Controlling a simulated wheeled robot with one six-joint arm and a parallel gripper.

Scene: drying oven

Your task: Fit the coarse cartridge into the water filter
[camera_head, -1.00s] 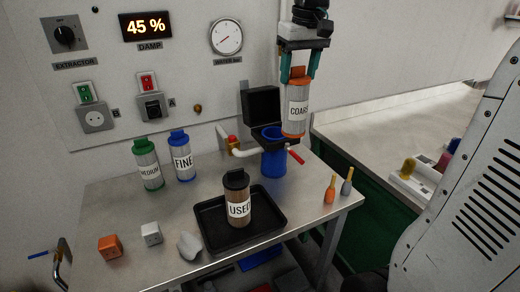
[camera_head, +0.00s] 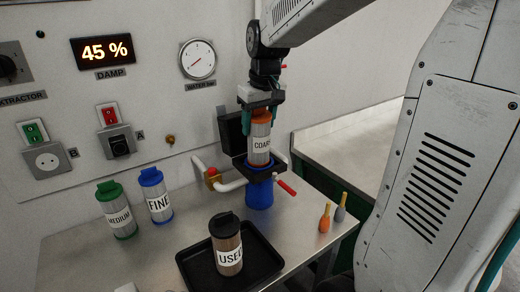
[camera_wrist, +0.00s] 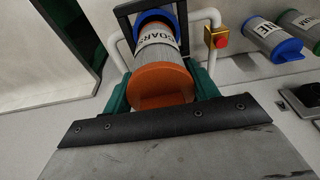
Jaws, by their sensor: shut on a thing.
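My gripper (camera_head: 261,112) is shut on the coarse cartridge (camera_head: 260,142), a grey cylinder with an orange top and a "COARSE" label. The cartridge stands upright over the blue water filter housing (camera_head: 259,195). Its lower end is at the black frame of the housing, and I cannot tell how far inside it is. In the wrist view the orange cap of the cartridge (camera_wrist: 160,83) lies between the green fingers, with the blue rim of the housing (camera_wrist: 157,17) beyond its far end. The housing's black lid (camera_head: 232,132) is open behind the cartridge.
The used cartridge (camera_head: 226,245) stands in a black tray (camera_head: 270,262). Medium (camera_head: 117,212) and fine (camera_head: 156,196) cartridges stand at the left.

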